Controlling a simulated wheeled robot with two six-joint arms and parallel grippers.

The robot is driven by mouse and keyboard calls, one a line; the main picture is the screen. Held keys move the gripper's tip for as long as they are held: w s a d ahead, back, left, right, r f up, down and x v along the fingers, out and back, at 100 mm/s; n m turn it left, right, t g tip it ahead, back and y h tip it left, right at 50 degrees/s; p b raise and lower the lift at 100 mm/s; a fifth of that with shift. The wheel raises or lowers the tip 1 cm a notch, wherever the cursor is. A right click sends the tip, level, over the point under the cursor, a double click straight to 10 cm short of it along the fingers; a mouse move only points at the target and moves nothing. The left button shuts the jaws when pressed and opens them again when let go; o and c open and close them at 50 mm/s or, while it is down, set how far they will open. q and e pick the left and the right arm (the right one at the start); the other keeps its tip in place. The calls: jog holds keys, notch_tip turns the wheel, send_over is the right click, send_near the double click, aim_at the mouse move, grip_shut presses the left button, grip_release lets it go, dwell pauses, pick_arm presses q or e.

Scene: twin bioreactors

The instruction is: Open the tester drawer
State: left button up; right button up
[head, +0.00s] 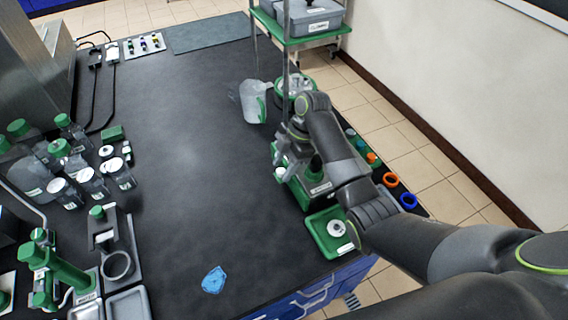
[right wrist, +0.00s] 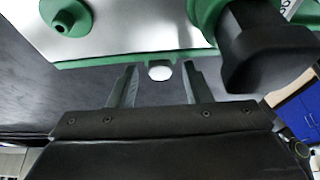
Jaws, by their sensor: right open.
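The tester (head: 312,185), a grey and green device, stands near the right edge of the dark bench, partly hidden by my right arm. A small white knob (head: 281,172) shows at its left side. In the right wrist view the white knob (right wrist: 160,72) sits at the green lower edge of a pale plate (right wrist: 130,30), probably the drawer front or tester top; I cannot tell which. My right gripper (right wrist: 160,82) is open, with one finger on each side of the knob near the tips. I see no contact. In the head view its fingers are largely hidden. My left gripper is out of view.
A green tray (head: 318,247) with a round metal piece lies in front of the tester. A clear jug (head: 253,103) stands behind it. Orange and blue rings (head: 408,200) lie to the right. Bottles (head: 90,180) crowd the left. The bench middle is clear, except a blue scrap (head: 214,280) in front.

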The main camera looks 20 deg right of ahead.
grip_shut()
